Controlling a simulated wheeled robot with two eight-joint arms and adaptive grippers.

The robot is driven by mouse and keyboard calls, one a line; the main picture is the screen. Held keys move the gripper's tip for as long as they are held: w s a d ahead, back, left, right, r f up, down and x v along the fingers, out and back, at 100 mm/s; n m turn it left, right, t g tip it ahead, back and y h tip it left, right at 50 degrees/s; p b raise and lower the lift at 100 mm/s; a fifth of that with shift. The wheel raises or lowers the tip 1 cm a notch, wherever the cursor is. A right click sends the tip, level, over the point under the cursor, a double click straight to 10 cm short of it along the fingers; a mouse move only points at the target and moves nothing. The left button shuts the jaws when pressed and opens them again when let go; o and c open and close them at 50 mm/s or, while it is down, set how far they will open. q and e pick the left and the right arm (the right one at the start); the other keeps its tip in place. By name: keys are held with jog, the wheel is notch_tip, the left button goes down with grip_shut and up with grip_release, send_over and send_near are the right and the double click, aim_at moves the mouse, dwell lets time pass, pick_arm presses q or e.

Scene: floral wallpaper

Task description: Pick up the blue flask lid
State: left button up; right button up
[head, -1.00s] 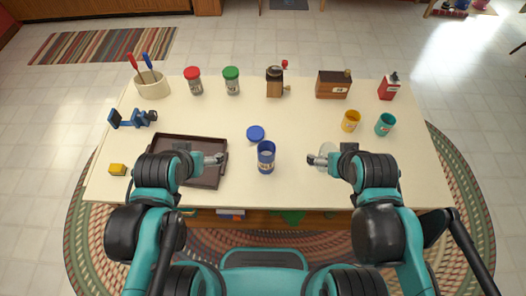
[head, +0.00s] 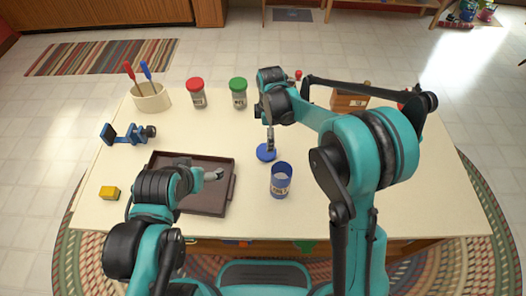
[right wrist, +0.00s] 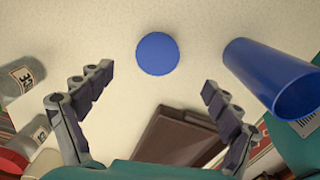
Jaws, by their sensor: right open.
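The round blue lid (head: 266,153) lies flat on the cream table, just behind the open blue flask (head: 281,180), which stands upright. My right gripper (head: 270,147) points down above the lid in the head view. In the right wrist view the lid (right wrist: 157,54) is whole and uncovered, ahead of the spread, empty fingers of my right gripper (right wrist: 157,83). The flask (right wrist: 265,72) shows at the right there, apart from the fingers. My left gripper (head: 214,174) hangs over the brown tray; its finger gap is not clear.
The brown tray (head: 205,201) lies left of the flask. A red-lidded jar (head: 197,93) and a green-lidded jar (head: 238,93) stand at the back. A blue clamp-like tool (head: 128,133) and yellow block (head: 109,193) lie at left. My right arm hides much of the table's right side.

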aim_at(265, 151)
jog(key=shift+w+a+f+n, duration=0.15)
jog(key=shift+a+f, duration=0.1)
jog(key=shift+f, duration=0.25)
jog(key=shift+w+a+f+n, duration=0.1)
jog(key=shift+a+f+n, duration=0.1)
jog(key=shift+f, duration=0.25)
notch_tip(265, 151, down, 3)
jog(key=shift+r+b, duration=0.2)
jog(key=shift+b, duration=0.5)
notch_tip(265, 151, down, 5)
jog(key=shift+b, duration=1.25)
jog(key=shift+r, duration=0.15)
jog(key=c, duration=0.9)
